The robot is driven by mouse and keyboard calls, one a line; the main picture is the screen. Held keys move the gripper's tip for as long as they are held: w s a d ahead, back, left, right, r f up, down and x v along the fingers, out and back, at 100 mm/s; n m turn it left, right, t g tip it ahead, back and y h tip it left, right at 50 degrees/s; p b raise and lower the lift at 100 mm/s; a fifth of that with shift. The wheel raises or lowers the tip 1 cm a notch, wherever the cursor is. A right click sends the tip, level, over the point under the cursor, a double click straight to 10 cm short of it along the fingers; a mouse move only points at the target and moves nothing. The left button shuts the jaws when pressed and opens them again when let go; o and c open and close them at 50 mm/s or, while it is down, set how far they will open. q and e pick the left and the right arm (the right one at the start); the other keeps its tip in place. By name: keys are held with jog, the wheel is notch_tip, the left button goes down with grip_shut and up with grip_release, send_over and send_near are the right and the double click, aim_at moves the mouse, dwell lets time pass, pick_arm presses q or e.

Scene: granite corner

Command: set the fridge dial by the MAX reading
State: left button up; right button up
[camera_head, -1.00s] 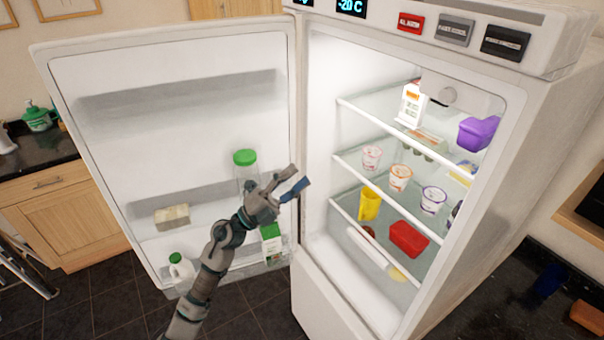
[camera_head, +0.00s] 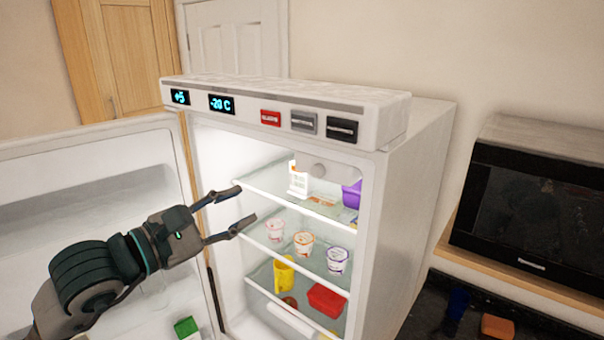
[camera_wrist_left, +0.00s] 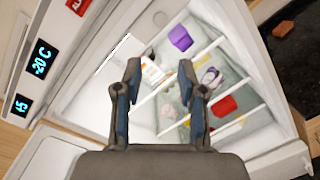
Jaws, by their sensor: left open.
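The fridge (camera_head: 420,170) stands with its door (camera_head: 95,165) open to the left. A round pale dial (camera_head: 318,170) sits high on the inside back wall, close to a white carton (camera_head: 298,182) on the top shelf. The top panel shows "+5" (camera_head: 180,97) and "-20 C" (camera_head: 221,104); both also show in the left wrist view. No MAX reading is legible to me. My left gripper (camera_head: 240,207) is open and empty at the fridge opening, in front of the shelves and left of the dial. In the left wrist view its two fingers (camera_wrist_left: 158,85) are apart, pointing inside. My right gripper is not in view.
Glass shelves (camera_head: 270,190) hold a purple tub (camera_head: 351,194), several yogurt cups (camera_head: 304,244), a yellow cup (camera_head: 283,272) and a red box (camera_head: 325,300). Red, grey and black labelled blocks (camera_head: 304,122) sit on the top panel. A microwave (camera_head: 530,205) stands at right.

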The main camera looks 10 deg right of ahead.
aim_at(314, 171)
pick_arm(q)
jog(key=p+x, duration=0.5)
jog(key=x, duration=1.1)
jog(key=shift+d, duration=0.25)
jog(key=shift+w+d, duration=0.2)
jog(key=shift+d, duration=0.05)
jog(key=shift+w+d+p, duration=0.1)
jog(key=shift+w+p, duration=0.1)
jog(key=shift+p, duration=0.1)
jog(key=shift+f, duration=0.1)
jog(key=shift+c, duration=0.2)
grip_shut()
jog(key=n+b, duration=0.2)
jog(key=b, duration=0.1)
jog(key=n+b, duration=0.2)
jog(key=b, duration=0.2)
jog(key=shift+s+f+t, duration=0.1)
jog(key=shift+f+t, duration=0.1)
jog(key=shift+t, duration=0.1)
jog(key=shift+r+n+b, duration=0.15)
jog(key=shift+n+b, duration=0.45)
jog(key=shift+n, duration=0.2)
jog(key=shift+r, duration=0.25)
